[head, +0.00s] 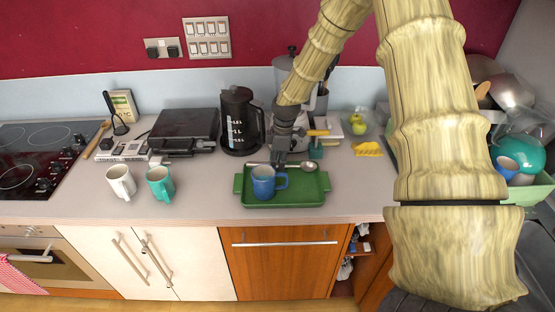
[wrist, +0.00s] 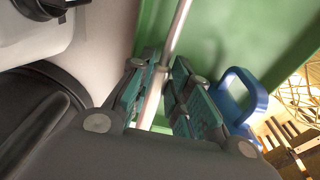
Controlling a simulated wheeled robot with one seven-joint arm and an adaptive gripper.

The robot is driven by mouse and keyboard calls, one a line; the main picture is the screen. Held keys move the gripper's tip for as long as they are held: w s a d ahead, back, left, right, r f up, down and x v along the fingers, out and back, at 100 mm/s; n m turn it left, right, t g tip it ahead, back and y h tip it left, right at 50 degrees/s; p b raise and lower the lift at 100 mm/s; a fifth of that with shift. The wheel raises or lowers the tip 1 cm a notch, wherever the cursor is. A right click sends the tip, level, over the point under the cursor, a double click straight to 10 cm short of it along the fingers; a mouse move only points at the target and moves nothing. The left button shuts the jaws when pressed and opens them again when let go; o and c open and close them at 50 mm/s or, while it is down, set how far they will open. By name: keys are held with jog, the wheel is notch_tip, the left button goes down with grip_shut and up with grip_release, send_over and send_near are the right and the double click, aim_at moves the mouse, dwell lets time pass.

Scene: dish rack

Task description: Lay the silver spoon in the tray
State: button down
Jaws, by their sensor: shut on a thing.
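The silver spoon (head: 309,167) is held crosswise by my gripper (head: 280,160) at the back edge of the green tray (head: 312,198). Its bowl points right and its handle runs left. In the wrist view the spoon's handle (wrist: 177,32) passes between the teal-padded fingers of my gripper (wrist: 161,78), which are shut on it. The green tray (wrist: 230,28) lies beneath; I cannot tell whether the spoon touches it. A blue mug (head: 263,184) stands in the tray in front of my gripper and shows in the wrist view (wrist: 238,105).
A black kettle (head: 238,120) and a dark grill (head: 185,130) stand behind and left. A white mug (head: 120,182) and a teal mug (head: 160,184) stand left on the counter. Yellow bananas (head: 367,149) lie to the right. The tray's front right is bare.

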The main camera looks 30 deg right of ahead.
jog(key=shift+f, duration=0.35)
jog(key=shift+f, duration=0.15)
jog(key=shift+w+a+f+g+h, duration=0.1)
jog(key=shift+a+f+g+h, duration=0.1)
jog(key=shift+f+g+h, duration=0.15)
jog(key=c, duration=1.7)
grip_release()
jog(key=shift+o, duration=0.2)
jog(key=o, duration=0.6)
jog(key=shift+c, duration=0.2)
jog(key=shift+r, duration=0.1)
